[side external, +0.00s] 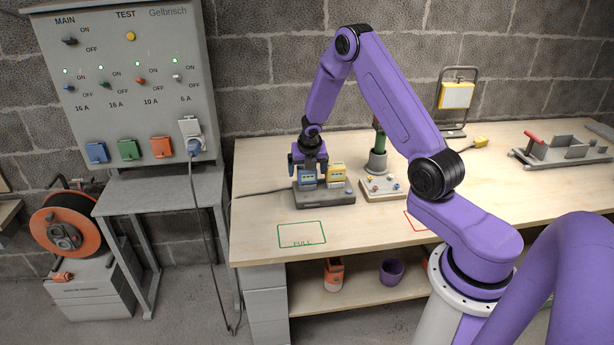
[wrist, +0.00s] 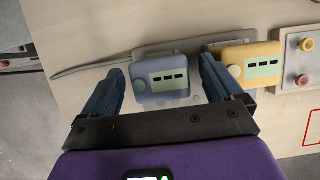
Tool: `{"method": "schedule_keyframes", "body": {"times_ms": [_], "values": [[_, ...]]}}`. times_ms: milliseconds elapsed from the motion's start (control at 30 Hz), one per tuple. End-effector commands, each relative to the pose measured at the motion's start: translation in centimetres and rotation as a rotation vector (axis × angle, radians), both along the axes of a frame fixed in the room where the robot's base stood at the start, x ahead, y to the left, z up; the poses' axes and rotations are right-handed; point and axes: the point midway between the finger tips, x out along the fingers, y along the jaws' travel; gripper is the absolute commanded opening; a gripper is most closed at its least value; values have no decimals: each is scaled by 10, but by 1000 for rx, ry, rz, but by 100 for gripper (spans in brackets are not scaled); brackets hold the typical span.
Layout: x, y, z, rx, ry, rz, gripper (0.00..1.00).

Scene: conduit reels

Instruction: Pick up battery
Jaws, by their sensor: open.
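A blue battery (side external: 307,178) and a yellow battery (side external: 336,170) sit side by side on a dark grey charger (side external: 322,199) on the workbench. My gripper (side external: 308,163) points down over the blue battery. In the wrist view my gripper (wrist: 163,74) is open, with one finger on each side of the blue battery (wrist: 162,82). I cannot tell whether the fingers touch it. The yellow battery (wrist: 247,66) lies just right of the right finger. The charger is partly hidden under the batteries.
A button box (side external: 384,187) and a dark green post stand right of the charger. A green outline marked FULL (side external: 302,235) lies clear in front; a red outline is partly behind my arm. A cable (side external: 262,191) runs left from the charger. A metal fixture (side external: 565,147) is far right.

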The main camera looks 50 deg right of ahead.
Motion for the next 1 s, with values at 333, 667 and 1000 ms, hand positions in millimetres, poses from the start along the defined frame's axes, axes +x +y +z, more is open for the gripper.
{"method": "schedule_keyframes", "body": {"times_ms": [333,667,1000], "values": [[6,-6,-21,1,-1,-1,94],[6,-6,-21,1,-1,-1,39],[6,-6,-20,0,-2,-1,39]]}}
